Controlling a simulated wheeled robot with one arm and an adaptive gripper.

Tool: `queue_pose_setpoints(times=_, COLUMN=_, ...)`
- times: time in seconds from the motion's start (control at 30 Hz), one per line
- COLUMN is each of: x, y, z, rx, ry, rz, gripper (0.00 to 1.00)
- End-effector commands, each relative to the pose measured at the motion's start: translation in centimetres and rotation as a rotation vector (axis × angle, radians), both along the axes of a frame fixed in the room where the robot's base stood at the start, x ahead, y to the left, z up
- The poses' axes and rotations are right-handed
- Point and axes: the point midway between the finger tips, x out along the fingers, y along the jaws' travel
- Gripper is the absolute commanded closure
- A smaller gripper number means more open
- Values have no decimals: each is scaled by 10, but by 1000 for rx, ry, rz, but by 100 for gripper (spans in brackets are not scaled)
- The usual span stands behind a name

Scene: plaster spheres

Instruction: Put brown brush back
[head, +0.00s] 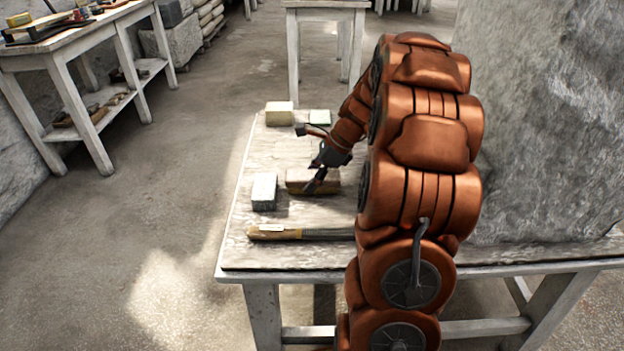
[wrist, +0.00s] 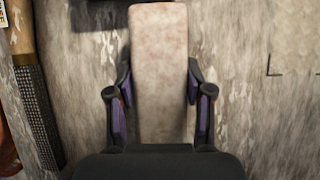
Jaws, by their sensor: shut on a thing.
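My arm and fingers hide part of the brush in the head view. I cannot tell whether it touches the tabletop.
A white-grey block (head: 264,191) stands left of the brush. A rasp with a wooden handle (head: 275,232) lies along the near edge. A dark corner mark (wrist: 272,72) shows on the tabletop.

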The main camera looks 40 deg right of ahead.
Motion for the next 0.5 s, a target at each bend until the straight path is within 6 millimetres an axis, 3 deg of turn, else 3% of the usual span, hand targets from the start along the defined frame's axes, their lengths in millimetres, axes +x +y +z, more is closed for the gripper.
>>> queue_pose_setpoints(times=0.27, x=0, y=0, z=-1, rx=0, ry=2, rz=1, gripper=24)
queue_pose_setpoints(times=0.5, x=0, y=0, z=-1, rx=0, ry=2, rz=1, gripper=24)
